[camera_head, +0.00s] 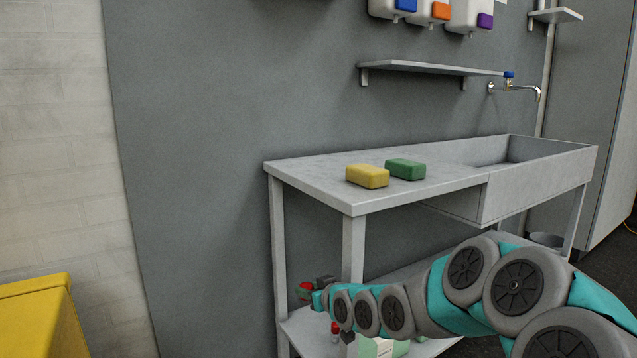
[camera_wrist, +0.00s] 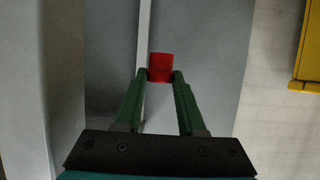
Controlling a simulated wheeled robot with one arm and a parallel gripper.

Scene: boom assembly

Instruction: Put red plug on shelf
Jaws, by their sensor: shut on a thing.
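The red plug (camera_wrist: 160,66) is between the fingertips of my gripper (camera_wrist: 160,76) in the wrist view. The fingers are shut on it. In the head view, my gripper (camera_head: 314,290) is low at the left front of the sink table, with the red plug (camera_head: 304,290) at its end. The sink table (camera_head: 320,182) also has a lower shelf (camera_head: 305,331), just below my gripper.
A yellow sponge (camera_head: 367,176) and a green sponge (camera_head: 405,169) lie on the tabletop. A bottle with a red cap (camera_head: 335,328) stands on the lower shelf. A tap (camera_head: 515,87) and soap dispensers (camera_head: 432,12) are on the wall. A yellow box (camera_head: 40,318) stands at left.

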